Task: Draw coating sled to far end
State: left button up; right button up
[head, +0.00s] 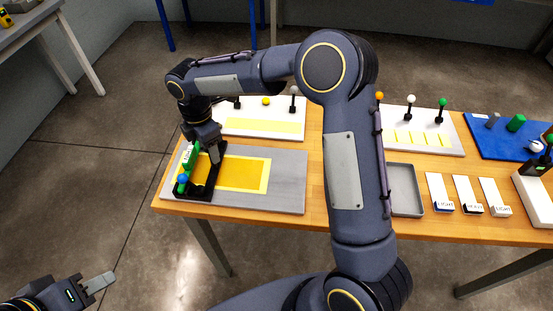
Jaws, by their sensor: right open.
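The coating sled (210,179) is a black frame with a green part (191,156) and a blue knob (183,179). It sits at the left end of a grey plate (288,180) that bears a yellow-orange coated patch (243,174). My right gripper (203,154) is open and low over the sled's back part, with a finger beside the black frame. Whether it touches the sled, I cannot tell. My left gripper (100,283) is at the bottom left, away from the table, and its finger gap is not clear.
Behind the plate is a white board (260,126) with a yellow strip and knobs. To the right are another white board (425,131), a grey tray (404,191), several labelled white blocks (468,194) and a blue mat (490,145). My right arm hides the table's middle.

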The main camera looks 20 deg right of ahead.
jog(key=shift+r+p, duration=2.7)
jog(key=shift+r, duration=0.75)
jog(key=s+d+r+m+t+y+b, duration=0.2)
jog(key=s+d+r+m, duration=0.6)
jog(key=s+d+m, duration=0.45)
jog(key=s+d+f+m+t+y, duration=0.1)
jog(key=s+f+m, duration=0.1)
jog(key=s+m, duration=0.3)
jog(key=s+d+f+m+t+b, duration=0.1)
jog(key=s+m, duration=0.4)
jog(key=s, duration=0.6)
jog(key=shift+f+t+y, duration=0.4)
jog(key=shift+t, duration=0.4)
